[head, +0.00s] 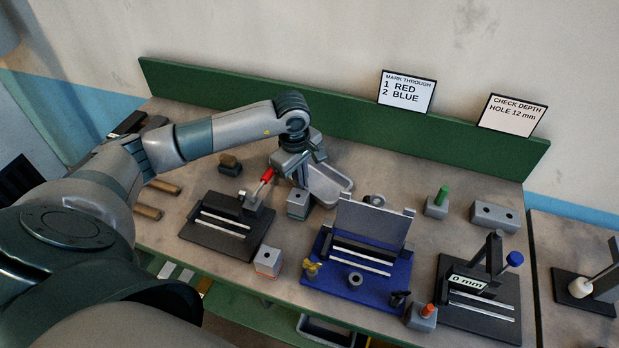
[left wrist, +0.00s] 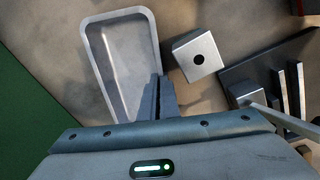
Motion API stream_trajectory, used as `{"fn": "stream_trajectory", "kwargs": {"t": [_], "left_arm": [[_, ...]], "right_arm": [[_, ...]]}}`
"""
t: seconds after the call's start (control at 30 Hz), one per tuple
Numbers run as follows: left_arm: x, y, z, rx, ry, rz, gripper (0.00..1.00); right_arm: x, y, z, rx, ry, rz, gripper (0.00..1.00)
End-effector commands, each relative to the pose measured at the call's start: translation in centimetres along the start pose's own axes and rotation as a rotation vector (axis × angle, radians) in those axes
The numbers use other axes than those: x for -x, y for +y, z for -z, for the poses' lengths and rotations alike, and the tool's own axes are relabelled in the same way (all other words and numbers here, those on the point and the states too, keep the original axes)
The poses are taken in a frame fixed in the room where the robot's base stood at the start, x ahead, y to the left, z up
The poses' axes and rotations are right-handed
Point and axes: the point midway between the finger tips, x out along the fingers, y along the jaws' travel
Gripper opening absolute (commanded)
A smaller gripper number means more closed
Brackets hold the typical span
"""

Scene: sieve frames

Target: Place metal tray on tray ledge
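The metal tray (head: 335,186) is a grey, open, round-cornered tray behind the fixtures in the head view. It fills the upper left of the left wrist view (left wrist: 122,55). I cannot tell whether the tray is raised off the table. A green ledge (head: 245,318) runs below the table's front edge; no label marks it as the tray ledge. My right gripper is not in view.
A grey block with a hole (head: 297,204) stands close to the tray. A black fixture (head: 225,228), a blue fixture (head: 360,280) and a black gauge stand (head: 478,300) occupy the front. A green back board (head: 350,118) runs behind the table.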

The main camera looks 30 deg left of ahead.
Motion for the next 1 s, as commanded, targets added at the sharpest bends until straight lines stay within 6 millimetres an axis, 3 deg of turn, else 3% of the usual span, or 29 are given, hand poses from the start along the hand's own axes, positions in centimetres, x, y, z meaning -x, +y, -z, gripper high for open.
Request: {"fn": "stream_trajectory", "kwargs": {"t": [1.0], "left_arm": [[0.49, 0.2, 0.03, 0.001, 0.0, -0.005, 0.0]], "right_arm": [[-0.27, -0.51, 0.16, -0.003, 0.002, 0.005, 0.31]]}}
